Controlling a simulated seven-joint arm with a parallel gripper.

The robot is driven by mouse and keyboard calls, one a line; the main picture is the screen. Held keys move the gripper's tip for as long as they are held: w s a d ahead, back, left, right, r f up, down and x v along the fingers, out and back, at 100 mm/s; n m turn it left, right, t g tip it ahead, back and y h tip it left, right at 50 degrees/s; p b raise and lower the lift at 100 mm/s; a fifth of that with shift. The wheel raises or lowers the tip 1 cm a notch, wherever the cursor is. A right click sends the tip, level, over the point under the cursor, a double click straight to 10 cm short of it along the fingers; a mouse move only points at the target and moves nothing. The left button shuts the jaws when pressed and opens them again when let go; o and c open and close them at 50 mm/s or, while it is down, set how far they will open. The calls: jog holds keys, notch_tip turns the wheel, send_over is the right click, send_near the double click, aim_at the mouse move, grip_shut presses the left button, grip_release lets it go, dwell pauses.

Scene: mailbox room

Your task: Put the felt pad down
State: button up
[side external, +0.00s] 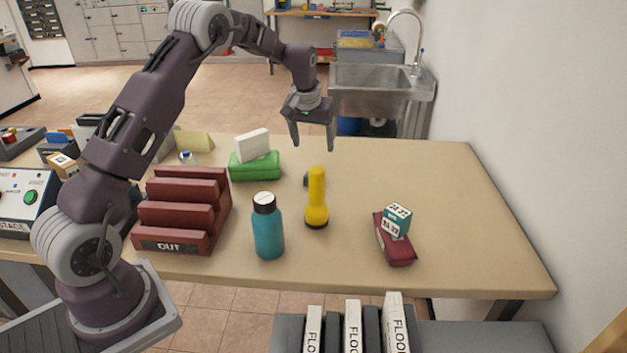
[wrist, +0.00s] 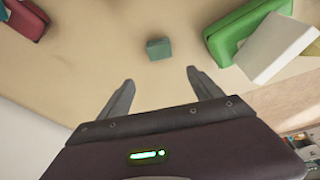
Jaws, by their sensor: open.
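A small dark green block, which looks like the felt pad (wrist: 158,48), lies on the tan table in the wrist view. In the side view only a bit of this pad (side external: 306,181) shows, partly hidden behind the yellow flashlight (side external: 317,196). My gripper (side external: 312,146) is open and empty, pointing down above the table near the pad. In the wrist view the open fingers of my gripper (wrist: 160,78) are spread, with the pad ahead of the gap between them and not touching them.
A green case (side external: 255,166) with a white box (side external: 252,145) on it is left of the pad. A teal bottle (side external: 268,230) and a red-brown OUT rack (side external: 182,212) stand nearer. A labelled cube (side external: 397,221) sits on a dark red case (side external: 396,250). The table's right side (side external: 440,180) is clear.

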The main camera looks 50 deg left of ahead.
jog(key=x, duration=0.4)
jog(key=s+x, duration=0.1)
jog(key=x, duration=0.3)
jog(key=s+x, duration=0.1)
jog(key=x, duration=0.3)
jog(key=shift+d+f, duration=0.4)
jog(key=c, duration=1.6)
jog(key=shift+o, duration=0.2)
notch_tip(320, 180, up, 10)
jog(key=shift+s+f, duration=0.2)
jog(key=s+d+n, duration=0.1)
jog(key=s+n, duration=0.2)
jog(key=s, duration=1.7)
jog(key=shift+g+y, duration=0.3)
jog(key=f, duration=0.5)
jog(key=s+f, duration=0.1)
jog(key=f, duration=0.2)
jog(key=shift+d+f, duration=0.3)
jog(key=shift+f, duration=0.35)
